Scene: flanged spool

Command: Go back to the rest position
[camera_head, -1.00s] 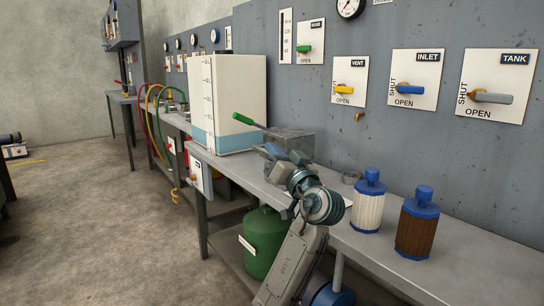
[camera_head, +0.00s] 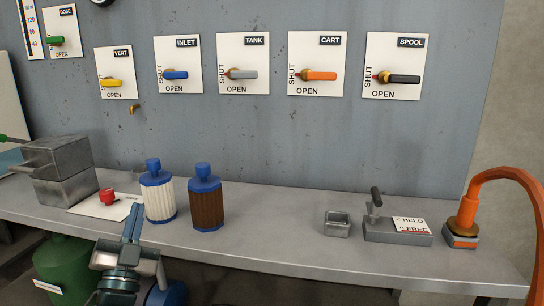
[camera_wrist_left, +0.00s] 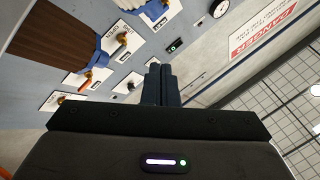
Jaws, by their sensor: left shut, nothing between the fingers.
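My left gripper (camera_head: 134,217) is in the lower left of the head view, in front of the bench. Its fingers are together with nothing between them, and they point up toward the bench. In the left wrist view the shut fingers (camera_wrist_left: 158,84) show at the middle, with the wall panel beyond them. The nearest things in the head view are a white cartridge with blue caps (camera_head: 159,195) and a brown one (camera_head: 206,200), both upright on the bench. The gripper appears apart from both. My right gripper is not in view.
The grey bench (camera_head: 275,225) runs across the view. A metal box (camera_head: 65,165), a red knob (camera_head: 107,196) on a white sheet, a small tray (camera_head: 337,224), a HELD/FREE block (camera_head: 398,230) and an orange hose (camera_head: 468,212) are on it. A green tank (camera_head: 62,268) is below.

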